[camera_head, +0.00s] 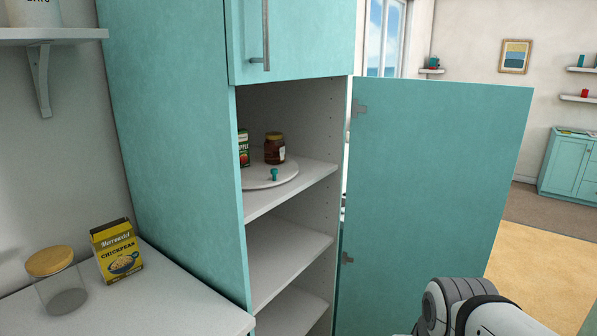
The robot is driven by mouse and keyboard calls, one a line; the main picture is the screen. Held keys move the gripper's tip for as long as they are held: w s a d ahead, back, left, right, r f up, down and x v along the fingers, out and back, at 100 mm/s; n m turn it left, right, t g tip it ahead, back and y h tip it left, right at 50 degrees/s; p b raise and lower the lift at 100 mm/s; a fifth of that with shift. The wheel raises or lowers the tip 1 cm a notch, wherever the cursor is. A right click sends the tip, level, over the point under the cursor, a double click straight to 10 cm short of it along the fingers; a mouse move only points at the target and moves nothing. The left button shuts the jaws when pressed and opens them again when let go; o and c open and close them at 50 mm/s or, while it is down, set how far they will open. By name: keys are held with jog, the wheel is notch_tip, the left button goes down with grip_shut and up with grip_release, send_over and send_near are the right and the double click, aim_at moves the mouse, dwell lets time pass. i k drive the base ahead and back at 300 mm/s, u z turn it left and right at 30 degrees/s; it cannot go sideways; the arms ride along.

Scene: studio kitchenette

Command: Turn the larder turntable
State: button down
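The larder turntable (259,181) is a round white disc on the upper open shelf of the tall teal larder. A small teal knob (274,174) stands near its front edge. A brown jar with a dark lid (275,149) stands toward its back right. A green and red carton (243,148) stands at its left, partly hidden by the larder's side panel. My arm shows at the bottom right, in front of the open door and away from the turntable. My gripper is not in view.
The larder door (432,165) stands wide open to the right. Lower shelves (285,258) look empty. The counter (165,305) at left holds a yellow chickpea box (117,252) and a glass jar with a wooden lid (60,287). A closed upper cupboard door (295,40) hangs above the opening.

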aim_at(259, 174)
jog(key=u, duration=0.3)
jog(key=i, duration=1.15)
jog(key=z, duration=0.3)
